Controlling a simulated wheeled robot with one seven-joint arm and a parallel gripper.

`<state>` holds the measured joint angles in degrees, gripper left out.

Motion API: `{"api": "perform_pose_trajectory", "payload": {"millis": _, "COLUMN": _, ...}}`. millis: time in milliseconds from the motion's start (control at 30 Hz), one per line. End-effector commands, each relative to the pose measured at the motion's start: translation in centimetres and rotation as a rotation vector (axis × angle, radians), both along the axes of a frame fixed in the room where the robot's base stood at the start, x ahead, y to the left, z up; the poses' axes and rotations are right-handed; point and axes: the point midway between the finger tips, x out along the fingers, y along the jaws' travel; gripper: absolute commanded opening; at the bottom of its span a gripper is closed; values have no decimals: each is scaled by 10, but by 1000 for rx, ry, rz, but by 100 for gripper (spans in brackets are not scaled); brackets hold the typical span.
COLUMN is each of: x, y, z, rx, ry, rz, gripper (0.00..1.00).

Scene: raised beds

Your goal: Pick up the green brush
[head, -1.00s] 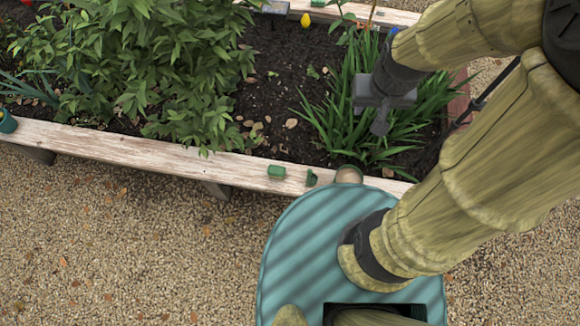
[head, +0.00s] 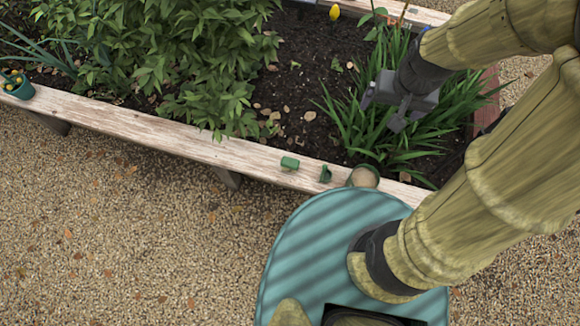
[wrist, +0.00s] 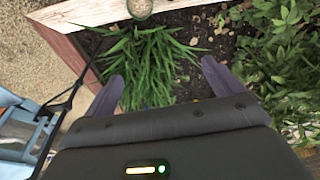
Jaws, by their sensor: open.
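A small green block (head: 290,163) lies on the bed's near wooden ledge, and a smaller dark green item (head: 325,173) sits just right of it. The block is probably the green brush, but bristles are too small to make out and I cannot tell for sure. My gripper (head: 384,110) is open and empty above the strappy green plant, to the right of and beyond both items. In the wrist view its two fingers (wrist: 162,72) are spread over leaves and soil, with nothing between them. Neither green item is clear in that view.
A round pot (head: 364,178) sits on the wooden ledge (head: 180,138) beside my teal base. Leafy bushes (head: 160,60) fill the bed's left part. A teal pot (head: 17,85) stands at far left, a yellow item (head: 335,13) at the back. Gravel (head: 130,230) in front is open.

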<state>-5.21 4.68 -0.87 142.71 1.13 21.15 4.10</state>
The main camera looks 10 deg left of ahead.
Motion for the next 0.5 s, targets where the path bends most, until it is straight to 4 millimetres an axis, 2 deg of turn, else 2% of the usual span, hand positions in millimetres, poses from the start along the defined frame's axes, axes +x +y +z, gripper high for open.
{"api": "perform_pose_trajectory", "payload": {"millis": 33, "x": 6, "y": 9, "z": -32, "rx": 4, "ry": 12, "rz": 4, "gripper": 93}}
{"api": "perform_pose_trajectory", "payload": {"millis": 300, "x": 32, "y": 60, "z": -122, "rx": 23, "ry": 68, "rz": -13, "gripper": 93}}
{"api": "perform_pose_trajectory", "payload": {"millis": 500, "x": 45, "y": 101, "z": -191, "rx": 24, "ry": 109, "rz": -26, "gripper": 93}}
